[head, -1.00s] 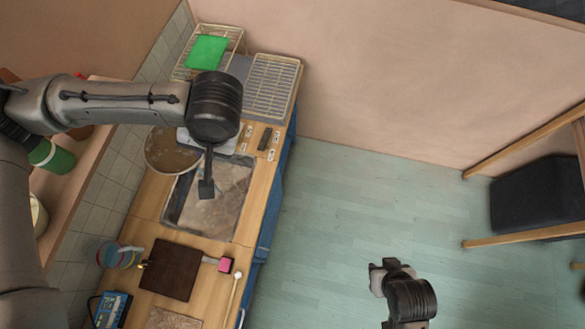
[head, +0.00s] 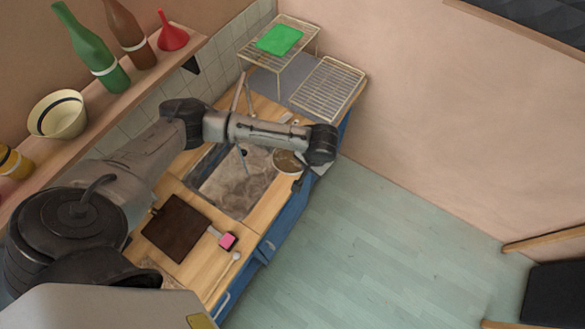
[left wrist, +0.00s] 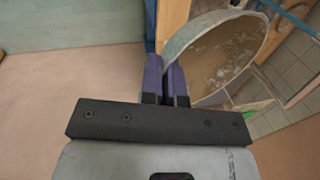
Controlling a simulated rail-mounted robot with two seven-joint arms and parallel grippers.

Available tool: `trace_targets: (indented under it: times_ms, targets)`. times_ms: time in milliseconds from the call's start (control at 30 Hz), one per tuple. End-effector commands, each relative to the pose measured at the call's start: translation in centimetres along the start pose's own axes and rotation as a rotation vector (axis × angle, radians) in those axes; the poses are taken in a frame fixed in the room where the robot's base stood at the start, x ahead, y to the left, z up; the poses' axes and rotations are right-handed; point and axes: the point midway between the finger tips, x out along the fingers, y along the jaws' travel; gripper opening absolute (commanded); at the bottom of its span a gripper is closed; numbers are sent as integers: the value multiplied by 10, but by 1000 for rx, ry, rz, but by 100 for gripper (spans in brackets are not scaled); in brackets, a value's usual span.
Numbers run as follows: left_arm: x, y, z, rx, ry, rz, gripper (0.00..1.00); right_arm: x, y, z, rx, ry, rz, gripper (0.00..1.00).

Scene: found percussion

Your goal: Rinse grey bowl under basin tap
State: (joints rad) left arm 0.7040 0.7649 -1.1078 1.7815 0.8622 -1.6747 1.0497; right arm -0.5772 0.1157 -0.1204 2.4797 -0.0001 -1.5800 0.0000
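The grey bowl (head: 287,161), brown and dirty inside, is held near the right edge of the basin (head: 236,190) in the head view. My left gripper (head: 299,181) has its arm stretched across the basin. In the left wrist view the dark fingers (left wrist: 166,78) are close together on the rim of the bowl (left wrist: 222,55), which looks tilted there. A small dark piece on a thin stem (head: 242,151) shows over the basin; I cannot tell if it is the tap. My arm hides part of the basin's back. My right gripper is out of view.
A dark brown board (head: 177,228) and a pink-ended brush (head: 227,241) lie on the wooden counter in front of the basin. A wire rack (head: 327,88) and a green board (head: 279,40) are behind. Bottles and a cream bowl (head: 58,115) stand on the left shelf.

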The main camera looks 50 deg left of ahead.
Motion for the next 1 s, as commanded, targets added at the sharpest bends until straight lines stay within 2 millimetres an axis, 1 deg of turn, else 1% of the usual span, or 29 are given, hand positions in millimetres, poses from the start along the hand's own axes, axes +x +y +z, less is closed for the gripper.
trace_targets:
  times_ms: [33, 100, 200, 300, 400, 500, 833, 1000]
  targets:
    - [23, -7, 4, -11, -9, 7, 0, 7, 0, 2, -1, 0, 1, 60]
    - [43, -15, 6, -19, -9, 19, 0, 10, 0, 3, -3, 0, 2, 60]
    - [63, -25, 8, -27, -9, 32, 0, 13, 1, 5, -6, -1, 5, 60]
    - [76, -32, 10, -31, -7, 41, 0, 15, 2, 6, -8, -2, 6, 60]
    - [83, -36, 12, -32, -7, 45, 0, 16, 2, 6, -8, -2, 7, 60]
    - [85, -37, 12, -34, -5, 48, 0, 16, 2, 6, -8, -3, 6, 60]
    - [84, -37, 12, -33, -6, 49, 0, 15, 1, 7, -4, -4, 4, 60]
    - [80, -37, 13, -31, -9, 58, 0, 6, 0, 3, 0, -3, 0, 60]
